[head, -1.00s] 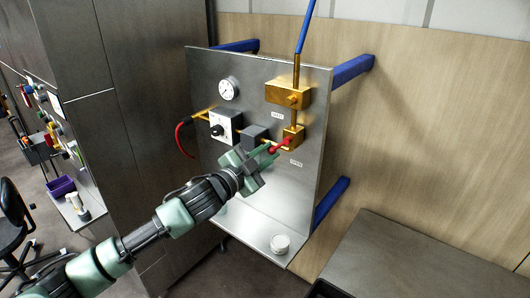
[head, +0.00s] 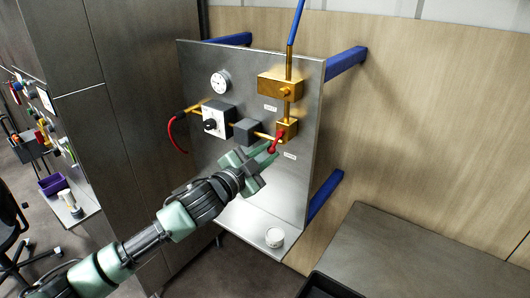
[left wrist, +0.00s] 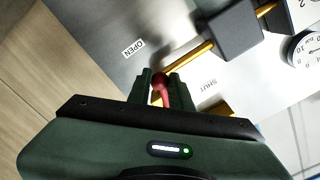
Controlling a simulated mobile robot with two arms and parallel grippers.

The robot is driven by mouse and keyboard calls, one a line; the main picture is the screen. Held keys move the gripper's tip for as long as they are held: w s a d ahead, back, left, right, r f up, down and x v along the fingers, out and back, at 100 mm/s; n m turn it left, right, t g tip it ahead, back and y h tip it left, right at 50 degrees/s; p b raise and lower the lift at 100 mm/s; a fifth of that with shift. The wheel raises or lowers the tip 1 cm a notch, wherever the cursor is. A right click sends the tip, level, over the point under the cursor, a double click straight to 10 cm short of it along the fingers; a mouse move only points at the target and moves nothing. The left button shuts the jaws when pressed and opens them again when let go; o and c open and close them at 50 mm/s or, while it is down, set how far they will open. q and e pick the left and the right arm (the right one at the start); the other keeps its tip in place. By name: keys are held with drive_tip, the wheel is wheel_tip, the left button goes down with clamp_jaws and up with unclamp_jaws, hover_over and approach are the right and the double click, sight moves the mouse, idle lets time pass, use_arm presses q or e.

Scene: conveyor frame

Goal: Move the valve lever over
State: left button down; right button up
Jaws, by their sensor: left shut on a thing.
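The red valve lever (head: 275,142) is mounted at the brass valve body (head: 287,131) on the upright metal panel. In the head view it points down and slightly left. My left gripper (head: 266,156) reaches in from the lower left and is shut on the lever's end. In the left wrist view the red lever (left wrist: 161,90) sits between the fingers of my left gripper (left wrist: 160,86), its rounded tip showing. The OPEN label (left wrist: 132,48) and the SHUT label (left wrist: 208,86) lie on either side. My right gripper is not in view.
A gauge (head: 221,83), a white box with a black knob (head: 216,122) and a grey block (head: 246,132) are on the panel. A white round cap (head: 274,237) stands on the lower ledge. A metal table (head: 420,255) is at the right.

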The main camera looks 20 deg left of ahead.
use_arm(q)
drive_tip(key=shift+d, duration=0.1)
drive_tip(key=shift+s+d+f, duration=0.15)
drive_tip(key=shift+s+d, duration=0.15)
drive_tip(key=shift+d, duration=0.35)
drive_tip(key=c, duration=1.3)
unclamp_jaws()
drive_tip(key=shift+c, duration=0.2)
drive_tip(key=shift+o, duration=1)
drive_tip(key=shift+d, duration=0.15)
